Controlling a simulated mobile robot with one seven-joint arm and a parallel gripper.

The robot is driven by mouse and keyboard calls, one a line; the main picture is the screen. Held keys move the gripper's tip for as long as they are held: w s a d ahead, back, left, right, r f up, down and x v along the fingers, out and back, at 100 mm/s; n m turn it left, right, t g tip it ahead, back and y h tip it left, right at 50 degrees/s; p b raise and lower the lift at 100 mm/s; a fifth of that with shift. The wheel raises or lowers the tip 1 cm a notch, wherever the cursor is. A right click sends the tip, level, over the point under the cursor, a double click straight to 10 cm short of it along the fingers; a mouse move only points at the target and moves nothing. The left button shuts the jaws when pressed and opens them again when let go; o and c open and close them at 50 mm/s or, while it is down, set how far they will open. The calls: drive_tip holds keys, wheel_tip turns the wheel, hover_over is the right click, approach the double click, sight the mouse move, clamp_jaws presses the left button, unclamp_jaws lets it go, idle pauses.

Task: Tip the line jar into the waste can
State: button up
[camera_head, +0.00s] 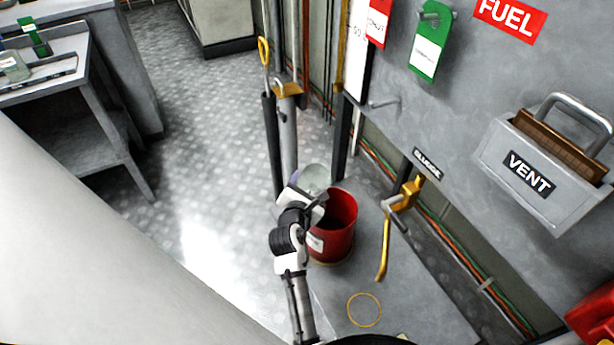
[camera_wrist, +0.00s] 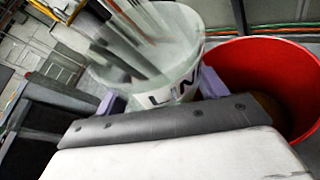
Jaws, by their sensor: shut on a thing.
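The line jar is a clear glass jar with a pale label; it shows behind my gripper in the head view (camera_head: 313,178) and large in the wrist view (camera_wrist: 172,50), where part of the word "LINE" is readable. My gripper (camera_head: 308,194) is shut on the jar, with a pale purple finger on each side of it in the wrist view (camera_wrist: 160,96). The red waste can (camera_head: 333,243) stands open just right of my gripper. In the wrist view the can (camera_wrist: 285,62) is right beside the jar. The jar's exact tilt and contents are unclear.
A grey wall panel with a yellow-handled valve (camera_head: 406,193) stands right of the can. A pipe (camera_head: 288,135) rises behind the jar. A yellow ring (camera_head: 364,310) lies in front of the can. The patterned floor (camera_head: 205,150) at left is clear up to a grey bench (camera_head: 92,85).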

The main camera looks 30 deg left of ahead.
drive_tip(key=shift+d+f+n+g+h+p, duration=0.15)
drive_tip(key=shift+d+n+h+p, duration=0.4)
drive_tip(key=shift+p, duration=1.3)
drive_tip(key=shift+d+f+n+g+h+p, duration=0.25)
drive_tip(key=shift+n+p, duration=0.5)
drive_tip(key=shift+p, duration=1.1)
drive_tip(key=shift+d+f+n+h+p, duration=0.3)
drive_tip(key=shift+n+h+p, duration=0.1)
drive_tip(key=shift+p, duration=0.4)
drive_tip(key=shift+a, duration=0.1)
